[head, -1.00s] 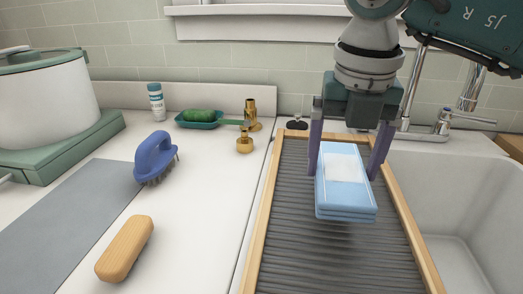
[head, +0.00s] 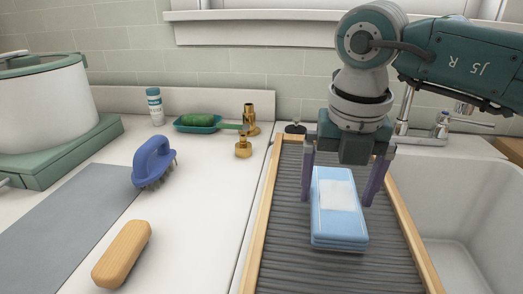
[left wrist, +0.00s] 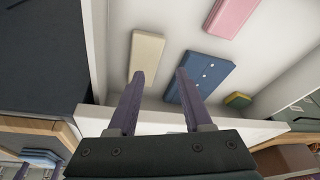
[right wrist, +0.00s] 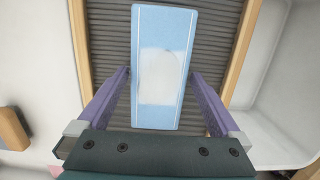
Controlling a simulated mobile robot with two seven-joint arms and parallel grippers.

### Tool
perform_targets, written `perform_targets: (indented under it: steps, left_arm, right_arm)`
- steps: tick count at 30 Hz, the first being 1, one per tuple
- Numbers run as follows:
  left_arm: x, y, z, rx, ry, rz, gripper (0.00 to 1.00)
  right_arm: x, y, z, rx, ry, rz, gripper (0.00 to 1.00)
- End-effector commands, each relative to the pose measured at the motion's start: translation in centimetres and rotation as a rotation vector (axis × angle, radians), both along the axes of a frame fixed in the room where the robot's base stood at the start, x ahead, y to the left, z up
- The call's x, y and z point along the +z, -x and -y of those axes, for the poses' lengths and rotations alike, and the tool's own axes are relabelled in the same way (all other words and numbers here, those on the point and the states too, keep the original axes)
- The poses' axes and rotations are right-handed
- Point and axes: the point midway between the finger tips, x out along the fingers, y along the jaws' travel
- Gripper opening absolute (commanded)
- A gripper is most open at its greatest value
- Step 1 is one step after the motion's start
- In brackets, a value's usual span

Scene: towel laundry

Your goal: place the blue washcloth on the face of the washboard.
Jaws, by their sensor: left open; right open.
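The blue washcloth (head: 340,232) is a folded light blue stack with a white patch. It lies on the ridged grey face of the wood-framed washboard (head: 285,250), and it also shows in the right wrist view (right wrist: 161,25). My right gripper (head: 339,200) is open, with one finger on each side of the washcloth. In the right wrist view, gaps separate the fingers from its sides. My left gripper (left wrist: 160,73) is open and empty in the left wrist view, outside the head view.
The white sink (head: 450,215) with a tap lies right of the washboard. A blue brush (head: 153,160), a wooden block (head: 121,254) and a green dish (head: 195,124) stand on the counter to the left. The left wrist view shows cream (left wrist: 146,56), dark blue (left wrist: 200,75) and pink (left wrist: 231,14) folded items.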

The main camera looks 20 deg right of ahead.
Motion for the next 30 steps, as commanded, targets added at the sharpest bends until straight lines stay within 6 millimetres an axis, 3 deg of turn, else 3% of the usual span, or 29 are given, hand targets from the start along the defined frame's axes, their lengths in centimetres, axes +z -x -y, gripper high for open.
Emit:
perform_targets:
  steps: [5,12,18,30]
  left_arm:
    - [0.3,0.0,0.1,0.002,0.003,0.001,0.50]
    - [0.3,0.0,0.2,0.006,0.009,0.000,0.50]
    - [0.3,0.0,0.3,0.006,0.010,0.001,0.50]
    - [0.2,0.0,0.2,0.004,0.007,0.000,0.50]
  right_arm:
    - [2.2,0.1,-0.2,0.002,-0.001,0.004,1.00]
    - [7.6,0.8,-0.6,0.002,0.000,0.007,1.00]
    - [10.9,1.3,-0.9,0.001,0.000,0.004,1.00]
    - [12.1,1.5,-1.0,0.000,-0.001,0.001,1.00]
